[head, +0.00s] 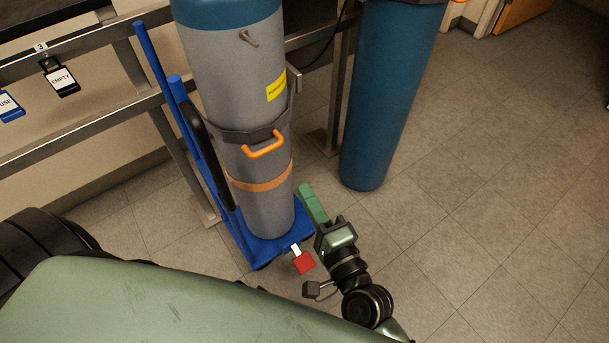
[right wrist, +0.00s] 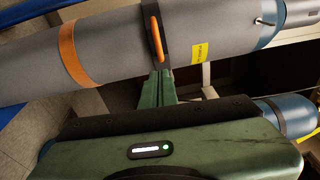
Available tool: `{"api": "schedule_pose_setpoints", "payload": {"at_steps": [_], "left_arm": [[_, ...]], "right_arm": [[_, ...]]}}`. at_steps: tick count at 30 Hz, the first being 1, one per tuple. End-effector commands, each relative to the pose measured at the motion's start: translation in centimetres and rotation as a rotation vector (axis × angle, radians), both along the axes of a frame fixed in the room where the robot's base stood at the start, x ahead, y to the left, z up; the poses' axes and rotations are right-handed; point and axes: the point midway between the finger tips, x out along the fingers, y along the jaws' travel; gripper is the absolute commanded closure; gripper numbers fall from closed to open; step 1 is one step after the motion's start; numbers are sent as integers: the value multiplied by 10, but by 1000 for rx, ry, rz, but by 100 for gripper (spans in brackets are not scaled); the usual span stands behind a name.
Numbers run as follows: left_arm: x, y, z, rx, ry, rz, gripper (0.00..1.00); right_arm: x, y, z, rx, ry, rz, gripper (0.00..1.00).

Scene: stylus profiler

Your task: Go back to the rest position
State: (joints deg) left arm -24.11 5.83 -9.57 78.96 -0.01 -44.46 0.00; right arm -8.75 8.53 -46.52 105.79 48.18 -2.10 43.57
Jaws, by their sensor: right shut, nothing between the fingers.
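My right gripper (head: 313,204) is low in the middle of the head view, to the right of the foot of a grey gas cylinder (head: 225,75). Its green fingers are together with nothing between them. In the right wrist view the shut fingers (right wrist: 158,88) point toward the same cylinder (right wrist: 120,45), near its dark strap and orange handle (right wrist: 157,40). I cannot tell from these views whether the fingertips touch it. The cylinder stands upright on a blue hand truck (head: 245,235). My left gripper is not in view.
A red pedal (head: 304,262) sticks out at the hand truck's foot, close to my right wrist. A blue cylinder (head: 385,100) stands behind, to the right. A metal rack (head: 110,120) with hanging tags (head: 62,80) runs along the left. The floor at right (head: 500,230) is clear.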

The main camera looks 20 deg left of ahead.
Motion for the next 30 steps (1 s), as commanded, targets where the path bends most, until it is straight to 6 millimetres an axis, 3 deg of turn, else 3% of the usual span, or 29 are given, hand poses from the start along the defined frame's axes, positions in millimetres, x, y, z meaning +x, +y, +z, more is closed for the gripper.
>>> {"api": "schedule_pose_setpoints", "payload": {"at_steps": [4,12,14,16,20,23,27,30], "left_arm": [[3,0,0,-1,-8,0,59],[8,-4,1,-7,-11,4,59],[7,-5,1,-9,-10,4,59],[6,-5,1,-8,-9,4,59],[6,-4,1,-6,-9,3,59],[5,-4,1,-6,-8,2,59],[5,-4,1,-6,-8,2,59],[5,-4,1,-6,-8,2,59]], "right_arm": [[-12,-8,0,0,-1,-1,100],[-16,-11,-2,-4,-2,-1,100],[-14,-13,-8,-30,-7,-4,100],[-10,-18,-27,-104,-18,-10,100],[-1,-45,-95,-375,-49,-11,100],[-1,-82,-163,-638,-53,17,100],[-18,-144,-250,-972,-17,99,100],[-41,-193,-302,-1176,32,185,100]]}}
